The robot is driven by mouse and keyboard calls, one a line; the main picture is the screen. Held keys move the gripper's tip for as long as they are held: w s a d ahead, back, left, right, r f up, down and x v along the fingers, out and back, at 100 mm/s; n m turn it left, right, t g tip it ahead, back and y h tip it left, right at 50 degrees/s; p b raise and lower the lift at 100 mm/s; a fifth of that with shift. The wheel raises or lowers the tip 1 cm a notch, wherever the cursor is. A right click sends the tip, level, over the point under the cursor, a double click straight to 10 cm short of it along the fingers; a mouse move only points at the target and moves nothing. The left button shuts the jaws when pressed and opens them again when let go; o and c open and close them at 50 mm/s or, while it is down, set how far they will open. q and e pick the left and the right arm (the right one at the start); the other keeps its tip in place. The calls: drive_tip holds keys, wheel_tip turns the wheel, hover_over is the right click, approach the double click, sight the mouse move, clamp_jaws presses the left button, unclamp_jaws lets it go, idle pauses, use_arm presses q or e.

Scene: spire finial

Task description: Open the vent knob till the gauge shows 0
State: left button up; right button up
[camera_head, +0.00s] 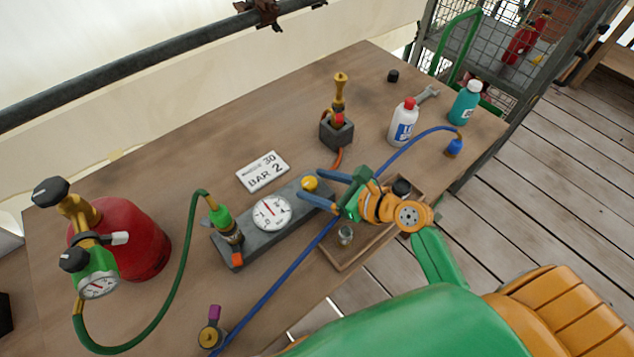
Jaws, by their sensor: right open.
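A grey block (238,233) lies on the table, bearing a round white gauge (272,212) with a red needle; its number is too small to read. A small yellow knob (310,183), which looks like the vent knob, sits near the block's right end. My right gripper (311,184) reaches in from the right with two blue fingers. They are open, one on each side of the yellow knob; I cannot tell whether they touch it. My left gripper is not in view.
A red cylinder (135,245) with a second gauge (99,285) stands at left. Green (188,245) and blue (275,287) hoses cross the table. A card (263,171) reading "30 BAR 2" lies behind the block. A wooden tray (345,262) lies under my right arm; bottles (404,122) stand behind.

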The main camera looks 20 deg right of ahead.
drive_tip(key=shift+w, duration=0.1)
clamp_jaws()
